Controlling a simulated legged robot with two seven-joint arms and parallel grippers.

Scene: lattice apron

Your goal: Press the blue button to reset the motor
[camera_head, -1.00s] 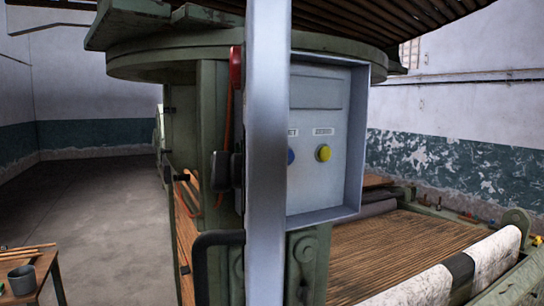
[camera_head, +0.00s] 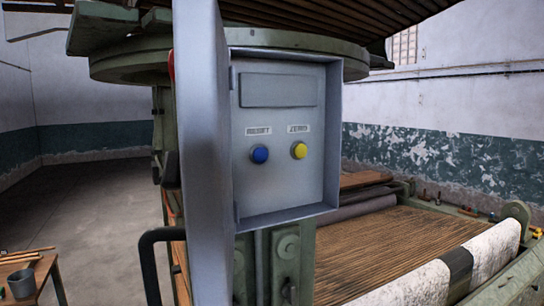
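The blue button (camera_head: 260,154) is on the front of a grey control panel (camera_head: 278,190), under a small label that seems to read "RESET". A yellow button (camera_head: 299,150) sits to its right under a label that seems to read "ZERO". Both buttons are in full view. The panel's metal door (camera_head: 205,150) stands swung open on the left side of the box. Neither of my grippers shows in the view.
The panel is mounted on a green machine frame (camera_head: 283,262). A slatted wooden bed with a white roller (camera_head: 485,258) extends to the right. A black curved handle (camera_head: 150,255) juts out at left. A small table with a grey cup (camera_head: 21,283) stands at lower left; floor beyond is clear.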

